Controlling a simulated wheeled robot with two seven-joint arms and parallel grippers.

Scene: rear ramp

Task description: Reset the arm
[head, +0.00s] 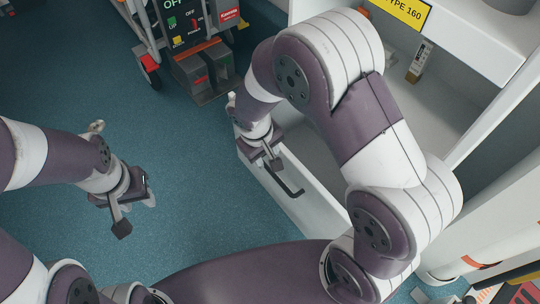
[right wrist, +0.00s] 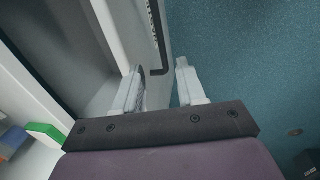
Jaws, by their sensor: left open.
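My left gripper (head: 134,208) hangs over the blue floor at the left of the head view, open, with nothing seen between its fingers. My right arm reaches across the middle of the head view, and my right gripper (head: 272,163) is at the white drawer front, close to its black handle (head: 291,188). In the right wrist view the two pale fingers (right wrist: 158,88) stand apart. The end of the black handle (right wrist: 160,70) shows in the gap beyond them; I cannot tell whether they touch it.
The white drawer (head: 318,214) stands pulled out from the white cabinet, its visible interior bare. A wheeled cart (head: 190,45) with a dark control panel stands at the top. A small upright item (head: 418,62) is in the cabinet. Blue floor (head: 70,90) is clear at left.

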